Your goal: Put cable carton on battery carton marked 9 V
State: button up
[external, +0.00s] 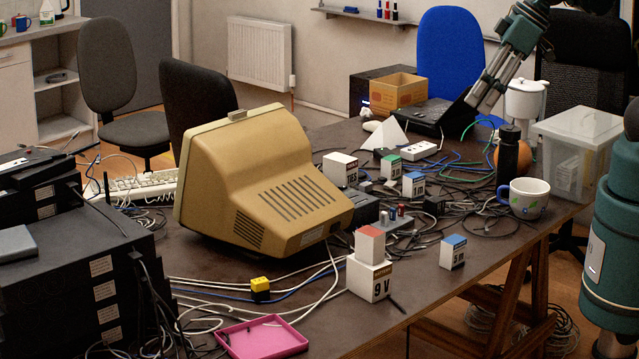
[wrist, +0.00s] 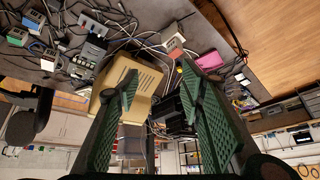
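The white battery carton marked 9 V (external: 368,283) stands upright near the table's front edge. A smaller carton with a red top (external: 369,246) rests on top of it; I cannot read its label. The pair also shows small in the wrist view, as the white battery carton (wrist: 175,48) with red on it. A blue-topped carton (external: 452,253) stands apart to the right, its marking too small to read surely. My gripper (external: 478,104) is high over the back right of the table, well away from the cartons. In the wrist view its fingers (wrist: 158,74) are spread, with nothing held between them.
A beige monitor (external: 265,185) stands left of the cartons. Several small cartons, cables, a mug (external: 525,198) and a clear bin (external: 579,145) crowd the back and right. A pink tray (external: 262,337) and yellow block (external: 260,286) lie in front. Some table is bare around the blue-topped carton.

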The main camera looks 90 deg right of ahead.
jog(key=shift+s+d+r+n+t, duration=0.1)
jog(key=shift+s+n+t, duration=0.1)
jog(key=shift+s, duration=0.45)
jog(key=shift+s+d+f+n+t, duration=0.1)
jog(key=shift+s+n+t, duration=0.1)
jog(key=shift+s, duration=0.4)
jog(key=shift+s+d+r+n+t, duration=0.1)
jog(key=shift+s+n, duration=0.1)
jog(key=shift+s, duration=0.45)
